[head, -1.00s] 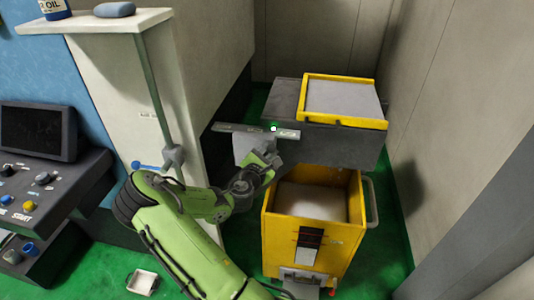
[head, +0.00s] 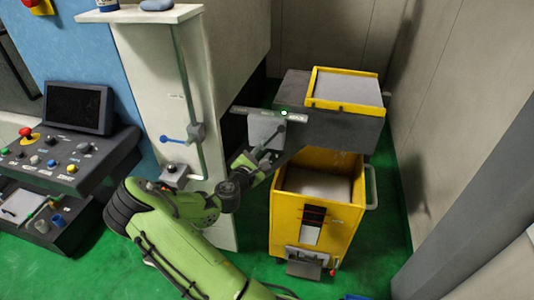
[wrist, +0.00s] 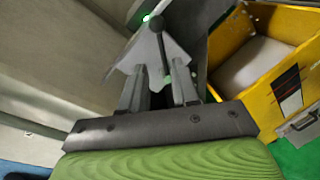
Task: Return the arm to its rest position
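My gripper (wrist: 160,80) shows in the wrist view with its two grey fingers apart and a gap between them. A grey plate and a thin lever with a black ball end (wrist: 155,22) stand just beyond and between the fingertips. I cannot tell whether the fingers touch them. In the head view my gripper (head: 268,160) is at the end of the green arm, below a grey plate (head: 263,131) under a bar with a lit green lamp (head: 284,113). My arm reaches forward from the bottom of the picture, bent at the elbow.
A yellow open-topped bin (head: 288,212) stands right of my gripper, under a dark box with a yellow-rimmed tray (head: 345,72). A pale cabinet (head: 145,80) and a control console (head: 95,155) stand left. A wall bounds the right.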

